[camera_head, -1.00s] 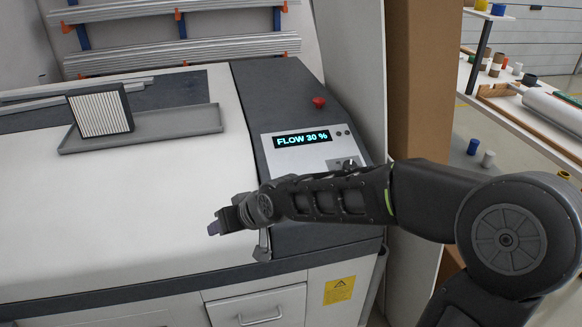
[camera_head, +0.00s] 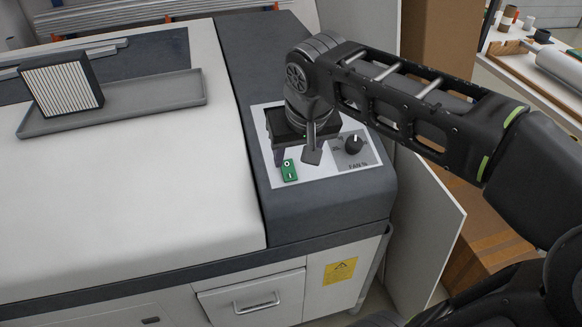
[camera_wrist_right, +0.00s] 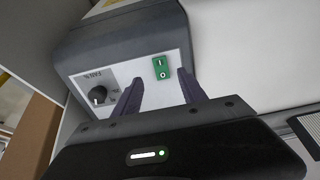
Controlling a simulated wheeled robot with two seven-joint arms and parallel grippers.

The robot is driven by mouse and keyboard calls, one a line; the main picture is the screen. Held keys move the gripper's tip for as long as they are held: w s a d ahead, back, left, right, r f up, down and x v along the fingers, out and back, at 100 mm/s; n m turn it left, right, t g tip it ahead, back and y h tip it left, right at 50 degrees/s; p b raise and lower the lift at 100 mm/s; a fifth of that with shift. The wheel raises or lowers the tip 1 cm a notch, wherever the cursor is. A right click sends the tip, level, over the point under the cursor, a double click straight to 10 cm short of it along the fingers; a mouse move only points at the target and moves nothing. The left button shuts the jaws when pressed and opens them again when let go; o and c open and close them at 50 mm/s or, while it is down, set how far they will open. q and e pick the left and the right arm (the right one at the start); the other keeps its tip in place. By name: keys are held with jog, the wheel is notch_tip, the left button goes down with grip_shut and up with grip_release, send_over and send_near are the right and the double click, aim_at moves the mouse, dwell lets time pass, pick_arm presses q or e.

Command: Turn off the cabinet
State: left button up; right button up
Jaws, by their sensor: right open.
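The cabinet (camera_head: 90,190) has a white top and a dark grey control section on the right. Its light control panel (camera_head: 318,180) carries a green switch (camera_head: 290,170) marked 0 and I, and a black fan knob (camera_head: 353,145). My right gripper (camera_head: 294,160) is over the panel, just above the green switch, its fingers apart and empty. In the right wrist view the open fingers (camera_wrist_right: 158,94) point at the panel, with the green switch (camera_wrist_right: 161,68) just beyond them and the knob (camera_wrist_right: 98,94) to the left. The display is hidden behind my gripper. My left gripper is out of view.
A grey tray (camera_head: 175,93) with a pleated filter (camera_head: 62,85) lies on the cabinet top. A drawer (camera_head: 250,300) and a yellow warning label (camera_head: 340,270) are on the front. A cardboard box (camera_head: 430,40) and a shelf (camera_head: 530,70) stand to the right.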

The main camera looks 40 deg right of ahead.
aim_at(290, 174)
jog(key=shift+f, duration=0.1)
jog(key=x, duration=0.7)
jog(key=shift+w+f, duration=0.15)
jog(key=shift+f, duration=0.1)
jog(key=shift+c, duration=0.2)
grip_shut()
